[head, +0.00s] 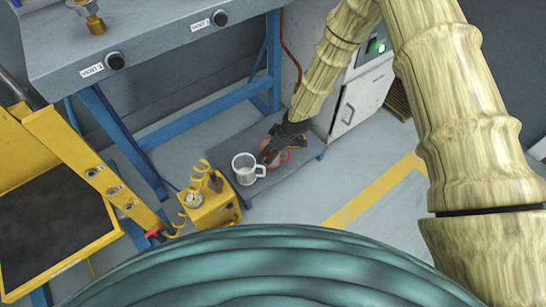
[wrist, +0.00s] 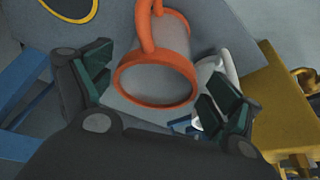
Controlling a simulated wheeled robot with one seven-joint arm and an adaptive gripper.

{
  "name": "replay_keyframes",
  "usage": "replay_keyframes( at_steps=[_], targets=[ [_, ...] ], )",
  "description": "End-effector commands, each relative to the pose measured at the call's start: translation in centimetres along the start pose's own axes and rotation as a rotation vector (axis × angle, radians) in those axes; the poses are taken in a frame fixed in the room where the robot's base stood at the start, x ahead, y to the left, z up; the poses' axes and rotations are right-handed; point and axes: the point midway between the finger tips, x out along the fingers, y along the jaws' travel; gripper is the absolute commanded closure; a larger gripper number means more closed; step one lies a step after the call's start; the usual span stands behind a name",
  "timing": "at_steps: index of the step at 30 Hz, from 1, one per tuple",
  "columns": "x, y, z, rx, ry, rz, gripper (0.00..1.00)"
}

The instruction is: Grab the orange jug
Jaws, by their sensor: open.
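The orange jug (wrist: 177,38) has an orange rim and handle and a greyish, see-through-looking body. In the wrist view it lies ahead of and between the two fingers, with its rim facing me and its handle at the top. In the head view the jug (head: 286,155) shows only partly on the low grey bench, mostly hidden behind my gripper. My gripper (head: 270,153) is right over it. In the wrist view my gripper (wrist: 155,100) is open, its dark green-padded fingers apart on either side of the jug. I cannot tell whether they touch it.
A white mug (head: 246,168) stands close left of the jug on the low bench (head: 222,138). A yellow box with a gauge (head: 208,208) stands on the floor nearby. A blue-legged workbench (head: 150,50) is behind, and a white cabinet (head: 357,103) is to the right.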

Motion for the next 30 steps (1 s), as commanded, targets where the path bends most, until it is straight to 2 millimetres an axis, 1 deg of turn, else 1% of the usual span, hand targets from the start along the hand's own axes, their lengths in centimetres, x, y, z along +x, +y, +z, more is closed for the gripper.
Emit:
replay_keyframes(
  at_steps=[5, 12, 15, 23, 26, 30],
  targets=[
    [1.3, 0.1, 0.2, 0.000, 0.000, 0.000, 0.09],
    [4.2, 0.2, 0.4, -0.001, 0.001, 0.000, 0.09],
    [5.0, 0.2, 0.3, -0.001, 0.001, 0.000, 0.09],
    [5.0, 0.2, 0.2, 0.000, 0.001, 0.000, 0.09],
    [5.0, 0.2, 0.2, 0.000, 0.001, 0.000, 0.26],
    [5.0, 0.2, 0.2, 0.000, 0.001, 0.000, 0.51]
  ],
)
